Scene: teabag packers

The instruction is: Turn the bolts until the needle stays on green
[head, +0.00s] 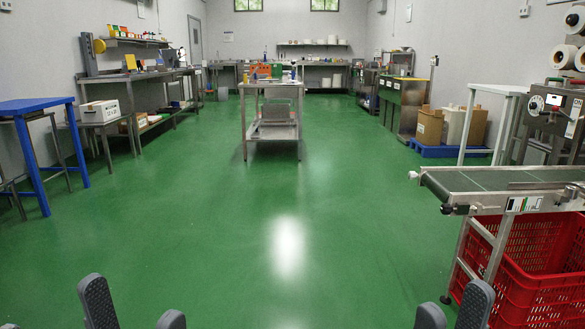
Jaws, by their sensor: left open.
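A conveyor (500,180) with a dark green belt stands at the right. Bolt-like fittings stick out at its near end, a dark one (460,209) at the front corner and a light one (413,175) at the back corner. A small pale plate (524,204) with coloured marks is on the conveyor's side; I cannot make out a needle on it. My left gripper (135,308) is open and empty at the bottom left, over the floor. My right gripper (453,308) is open and empty at the bottom right, below and in front of the conveyor's near end.
A red crate (540,265) stands under the conveyor. A machine with a round dial (536,103) and rolls is behind it. A steel table (270,86) stands mid-room, and a blue table (35,105) at the left. The green floor (220,215) between is clear.

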